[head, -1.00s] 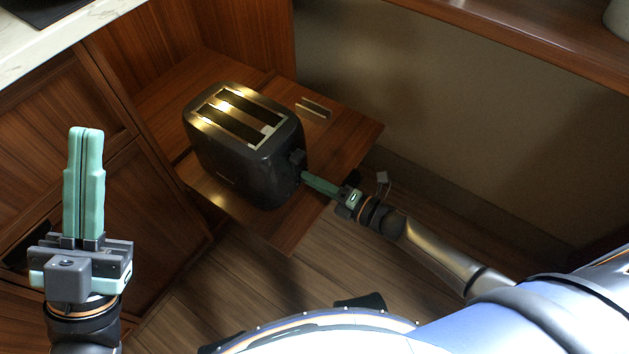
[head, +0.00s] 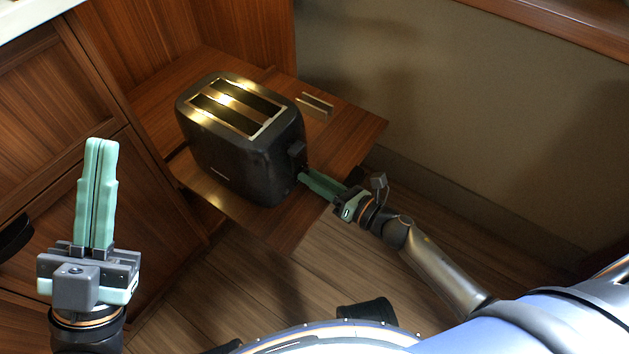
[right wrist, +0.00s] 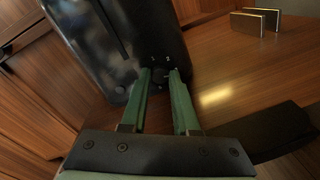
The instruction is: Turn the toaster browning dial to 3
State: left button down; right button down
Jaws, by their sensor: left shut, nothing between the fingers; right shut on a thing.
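The black two-slot toaster (head: 225,160) stands upright on a pull-out wooden shelf (head: 345,130). Its lever (head: 297,150) shows on the end face towards my right arm. In the right wrist view the dark browning dial (right wrist: 160,75) sits low on that face, with small pale marks around it that are too small to read surely. My right gripper (head: 304,179) is shut on the dial, with one green finger on each side; it also shows in the right wrist view (right wrist: 160,82). The dial's pointer is not clear. My left gripper (head: 101,143) is shut and empty, away from the toaster.
Two small upright plates (head: 315,104) stand on the shelf behind the toaster. Wooden cabinet fronts (head: 60,110) lie to the left and a plain wall (head: 440,90) to the right. The floor in front of the shelf is open.

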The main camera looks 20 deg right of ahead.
jog(key=shift+f+n+b, duration=0.1)
jog(key=shift+n+b, duration=0.2)
jog(key=shift+n, duration=0.1)
dwell(0.3)
jog(key=c, duration=0.7)
grip_release()
jog(key=shift+o, duration=0.2)
jog(key=shift+s, duration=0.1)
jog(key=p+v, duration=0.2)
jog(key=v, duration=1)
jog(key=shift+s, duration=0.2)
